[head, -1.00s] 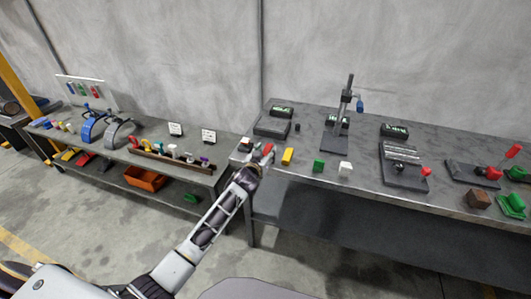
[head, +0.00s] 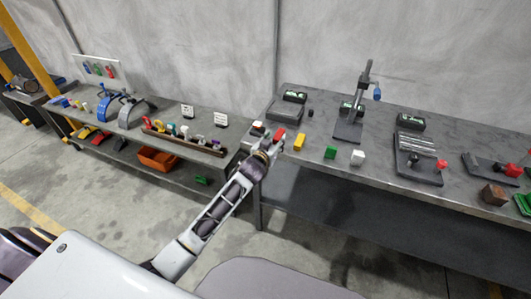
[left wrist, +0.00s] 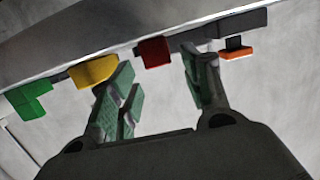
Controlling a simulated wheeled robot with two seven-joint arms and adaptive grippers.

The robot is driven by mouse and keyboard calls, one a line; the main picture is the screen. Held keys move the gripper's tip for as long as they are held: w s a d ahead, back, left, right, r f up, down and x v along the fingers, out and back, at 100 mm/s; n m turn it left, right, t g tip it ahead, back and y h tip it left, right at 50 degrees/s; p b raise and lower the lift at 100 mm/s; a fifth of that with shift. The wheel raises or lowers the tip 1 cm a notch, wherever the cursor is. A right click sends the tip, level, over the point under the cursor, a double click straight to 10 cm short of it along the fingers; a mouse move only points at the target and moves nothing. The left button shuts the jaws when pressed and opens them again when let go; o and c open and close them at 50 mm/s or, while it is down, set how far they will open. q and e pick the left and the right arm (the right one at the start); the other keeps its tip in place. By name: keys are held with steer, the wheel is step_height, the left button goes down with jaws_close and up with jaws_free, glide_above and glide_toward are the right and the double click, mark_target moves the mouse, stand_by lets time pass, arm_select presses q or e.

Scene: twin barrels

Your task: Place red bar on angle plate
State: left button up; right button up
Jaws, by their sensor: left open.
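The red bar (head: 279,133) lies near the left end of the right-hand workbench, left of a yellow block (head: 299,142). My left gripper (head: 268,150) is at that bench's front left corner, close to the bar. In the left wrist view the gripper (left wrist: 158,68) is open, and the red bar (left wrist: 154,52) shows beyond and between its fingertips, with no grip on it. A dark grey block (left wrist: 222,26) lies beside the bar there; I cannot tell whether it is the angle plate. My right gripper is not in view.
A green block (head: 330,152) and a white cube (head: 357,157) stand along the bench front. A dark stand with a post (head: 362,95) is behind them. The left bench holds a wooden rack (head: 185,145) and blue and grey arches. An orange bin (head: 157,160) is below.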

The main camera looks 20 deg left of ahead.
arm_select(q)
steer(key=shift+s+r, duration=0.2)
steer(key=shift+s, duration=0.6)
steer(key=s+r, duration=0.1)
steer(key=s, duration=0.7)
steer(key=shift+r, duration=0.35)
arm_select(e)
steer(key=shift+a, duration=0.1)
